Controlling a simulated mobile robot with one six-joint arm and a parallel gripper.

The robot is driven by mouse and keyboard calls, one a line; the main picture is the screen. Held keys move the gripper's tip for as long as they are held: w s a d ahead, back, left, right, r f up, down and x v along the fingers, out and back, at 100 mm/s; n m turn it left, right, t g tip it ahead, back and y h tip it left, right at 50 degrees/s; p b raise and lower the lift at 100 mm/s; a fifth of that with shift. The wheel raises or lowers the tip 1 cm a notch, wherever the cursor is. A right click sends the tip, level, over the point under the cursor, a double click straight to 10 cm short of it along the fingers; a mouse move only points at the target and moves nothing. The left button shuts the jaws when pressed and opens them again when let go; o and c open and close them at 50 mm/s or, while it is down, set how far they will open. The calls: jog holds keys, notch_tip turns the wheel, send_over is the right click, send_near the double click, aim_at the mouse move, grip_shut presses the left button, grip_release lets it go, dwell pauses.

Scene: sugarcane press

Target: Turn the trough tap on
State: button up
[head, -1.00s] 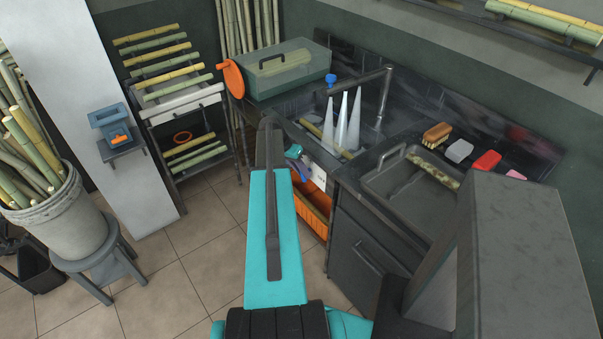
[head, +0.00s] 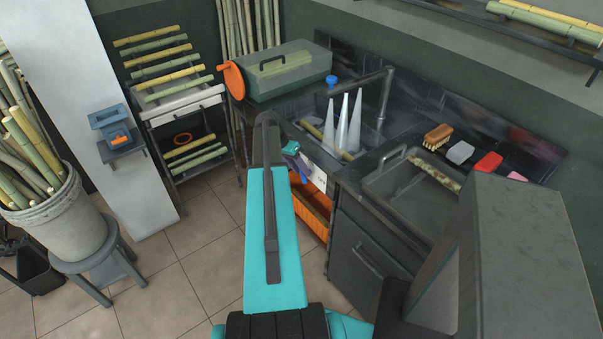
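The trough (head: 308,128) is set in the dark counter at the back. A dark spout pipe (head: 358,84) rises from its back right and reaches left over it. A blue knob (head: 331,80) shows near the spout's left end; I take it for the tap handle. Three pale tapered shapes (head: 343,125) stand under the spout; I cannot tell whether they are water or solid. A small part of my gripper (head: 291,148) shows beside my arm, in front of the trough's front edge and apart from the knob. My arm hides its fingers.
A lidded green box (head: 288,72) stands left of the trough, with an orange disc (head: 231,81) beside it. A sink (head: 385,186) with a cane piece (head: 436,174) is at right. An orange crate (head: 312,208) sits below the counter.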

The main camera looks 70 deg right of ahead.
jog(key=b+v, duration=0.2)
jog(key=v, duration=0.9)
jog(key=shift+w+r, duration=0.15)
jog(key=shift+w, duration=0.05)
